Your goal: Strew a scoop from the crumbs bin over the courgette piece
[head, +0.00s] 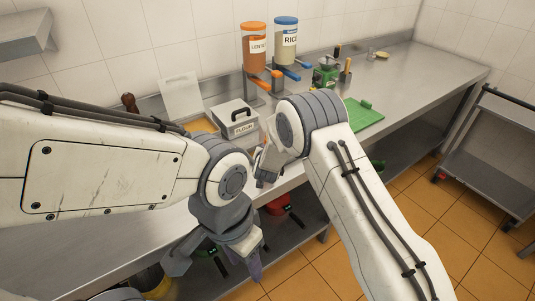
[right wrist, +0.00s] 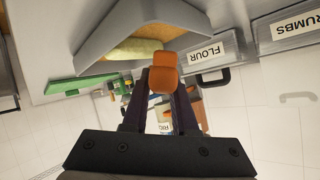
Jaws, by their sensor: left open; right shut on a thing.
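My right gripper (right wrist: 160,100) is shut on an orange handle (right wrist: 163,78), which looks like the scoop's handle. Past it in the right wrist view is a grey angular vessel (right wrist: 88,55) with a brown, grainy-looking inside. A pale green rounded piece (right wrist: 135,49), perhaps the courgette piece, shows at its edge; I cannot tell whether the vessel is the scoop or a tray. The crumbs bin (right wrist: 297,45) is at the right of that view, its label inverted and partly cut off. In the head view my left gripper (head: 215,262) hangs open and empty in front of the counter.
A green board (head: 364,116) lies to the right. The far right of the counter is mostly clear. A steel trolley (head: 490,150) stands right.

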